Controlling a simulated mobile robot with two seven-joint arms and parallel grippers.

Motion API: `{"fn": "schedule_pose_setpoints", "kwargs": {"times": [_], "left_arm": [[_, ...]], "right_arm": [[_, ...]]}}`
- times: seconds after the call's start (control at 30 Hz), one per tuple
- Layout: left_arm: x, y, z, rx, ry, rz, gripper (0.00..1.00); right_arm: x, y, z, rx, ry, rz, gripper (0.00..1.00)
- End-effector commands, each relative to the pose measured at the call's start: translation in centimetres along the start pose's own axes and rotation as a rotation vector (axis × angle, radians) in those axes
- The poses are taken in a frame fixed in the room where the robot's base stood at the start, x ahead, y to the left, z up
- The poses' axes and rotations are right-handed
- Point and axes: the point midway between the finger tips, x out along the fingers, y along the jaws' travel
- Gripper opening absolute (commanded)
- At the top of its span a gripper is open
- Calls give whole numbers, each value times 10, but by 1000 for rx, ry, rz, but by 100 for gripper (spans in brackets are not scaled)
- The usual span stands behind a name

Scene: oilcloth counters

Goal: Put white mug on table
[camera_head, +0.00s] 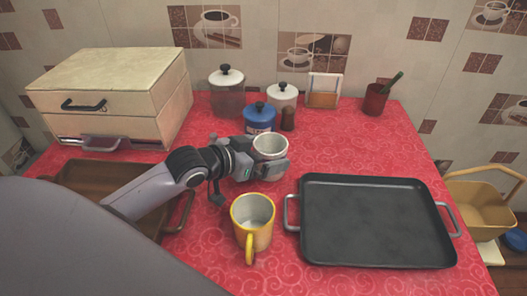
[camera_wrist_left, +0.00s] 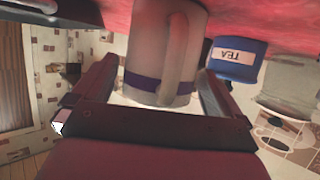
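The white mug (camera_head: 269,147) stands upright on the red-patterned table (camera_head: 340,150), partly hidden behind my left gripper. In the left wrist view the white mug (camera_wrist_left: 165,50) appears upside down, with a purple band near its rim and its handle facing the camera. My left gripper (camera_head: 266,163) is low at the mug, with a finger on either side of it; the fingers also show in the left wrist view (camera_wrist_left: 158,88). The fingers are close to the mug's walls, but I cannot tell whether they press on it. My right gripper is not in view.
A yellow mug (camera_head: 253,222) stands close in front, left of a black tray (camera_head: 375,222). A brown wooden tray (camera_head: 105,175) lies under my left arm. Behind are a blue tea canister (camera_head: 260,118), other jars and a bread box (camera_head: 110,95). The table right of the white mug is clear.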

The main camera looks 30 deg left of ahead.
Motion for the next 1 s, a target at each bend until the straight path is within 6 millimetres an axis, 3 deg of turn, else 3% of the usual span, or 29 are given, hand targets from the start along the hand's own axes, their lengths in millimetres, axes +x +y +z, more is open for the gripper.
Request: {"fn": "schedule_pose_setpoints", "kwargs": {"times": [0.33, 1.0], "left_arm": [[-10, 0, -2, 1, -3, 0, 100], [-97, 0, -2, -2, -4, 0, 100]], "right_arm": [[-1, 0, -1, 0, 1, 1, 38], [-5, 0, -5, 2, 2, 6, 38]]}}
